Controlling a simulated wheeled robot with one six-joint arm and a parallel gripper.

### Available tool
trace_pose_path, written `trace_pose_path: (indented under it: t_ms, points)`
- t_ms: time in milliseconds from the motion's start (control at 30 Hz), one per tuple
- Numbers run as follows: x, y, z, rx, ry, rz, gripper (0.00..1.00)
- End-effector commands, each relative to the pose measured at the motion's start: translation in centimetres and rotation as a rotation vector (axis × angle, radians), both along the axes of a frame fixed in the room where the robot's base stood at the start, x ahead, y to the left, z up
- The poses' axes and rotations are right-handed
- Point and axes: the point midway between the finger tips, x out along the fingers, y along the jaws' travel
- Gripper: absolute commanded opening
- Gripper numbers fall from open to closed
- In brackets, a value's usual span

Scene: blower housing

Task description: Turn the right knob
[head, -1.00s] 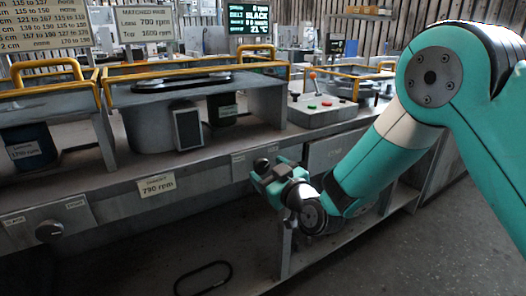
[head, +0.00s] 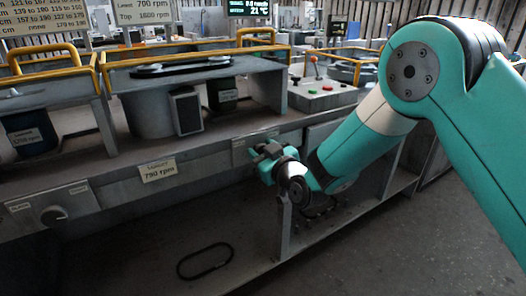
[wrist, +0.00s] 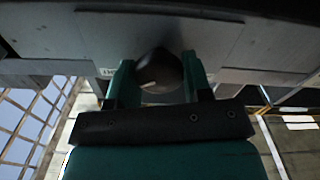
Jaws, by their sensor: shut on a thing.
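The right knob (wrist: 158,72) is a dark round knob on the grey front panel. In the wrist view it sits between the two teal fingers of my gripper (wrist: 156,80), which is shut on it. In the head view my gripper (head: 264,156) is at the panel, right of the 790 rpm label (head: 158,171), and hides most of the knob. The left knob (head: 54,215) is dark and round, on the same panel at the far left.
A workbench with yellow rails (head: 190,58) and a motor housing stands above the panel. A control box with buttons (head: 322,90) is at its right end. A black belt loop (head: 205,262) lies on the shelf below. Floor at the right is clear.

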Motion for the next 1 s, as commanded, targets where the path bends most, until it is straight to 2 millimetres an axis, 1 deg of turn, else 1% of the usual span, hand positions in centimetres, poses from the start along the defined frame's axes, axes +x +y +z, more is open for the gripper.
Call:
trace_pose_path:
  t_ms: [167, 367, 1000]
  points:
    - [0.03, -0.06, 0.03, 0.034, 0.023, -0.001, 0.21]
    - [0.07, -0.12, 0.05, 0.129, 0.087, -0.001, 0.21]
    - [0.27, -0.41, 0.14, 0.610, 0.412, -0.003, 0.22]
